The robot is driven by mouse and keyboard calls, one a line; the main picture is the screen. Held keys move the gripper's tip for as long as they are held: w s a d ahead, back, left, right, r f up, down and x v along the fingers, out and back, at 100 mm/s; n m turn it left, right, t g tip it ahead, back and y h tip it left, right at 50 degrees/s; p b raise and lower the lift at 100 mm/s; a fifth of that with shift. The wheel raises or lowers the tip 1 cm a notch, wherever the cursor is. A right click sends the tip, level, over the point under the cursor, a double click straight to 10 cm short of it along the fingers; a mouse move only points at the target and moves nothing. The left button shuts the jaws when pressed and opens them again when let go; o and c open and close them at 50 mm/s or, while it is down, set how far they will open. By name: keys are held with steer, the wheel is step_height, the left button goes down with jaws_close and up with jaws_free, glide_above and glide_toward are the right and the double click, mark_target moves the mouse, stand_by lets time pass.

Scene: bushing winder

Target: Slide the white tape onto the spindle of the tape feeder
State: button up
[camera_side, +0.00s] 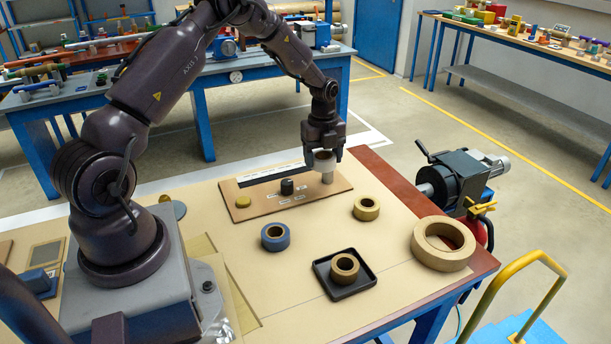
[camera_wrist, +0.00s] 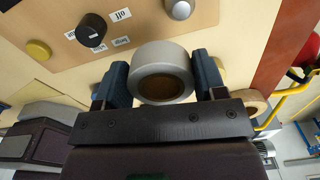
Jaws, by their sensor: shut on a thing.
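My gripper (camera_wrist: 163,88) is shut on the white tape (camera_wrist: 163,58), a pale roll with a brown core, its two blue-grey fingers on either side. In the side view the gripper (camera_side: 325,150) holds the white tape (camera_side: 324,158) over the tape feeder's board (camera_side: 270,215). The feeder's grey upright spindle (camera_side: 327,176) shows just below the tape. In the wrist view the spindle (camera_wrist: 182,9) appears beyond the tape's upper edge, outside the ring. The tape is not around the spindle; the exact height gap is unclear.
The board carries a black knob (camera_side: 287,187) and a yellow button (camera_side: 243,202). A blue roll (camera_side: 267,241), a yellow roll (camera_side: 366,213), a brown roll (camera_side: 335,271) in a black tray (camera_side: 365,283) and a large tan roll (camera_side: 440,262) sit in front. Bare table surrounds them.

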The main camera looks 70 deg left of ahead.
mark_target(328, 154)
steer(key=w+a+r, duration=0.2)
steer(key=w+a, duration=0.1)
steer(key=shift+w+a+r, duration=0.25)
steer(key=shift+r+m, duration=0.3)
steer(key=shift+s, duration=0.15)
steer(key=shift+f, duration=2.45)
steer(key=shift+f, duration=0.15)
steer(key=shift+f, duration=1.25)
steer(key=shift+f, duration=0.25)
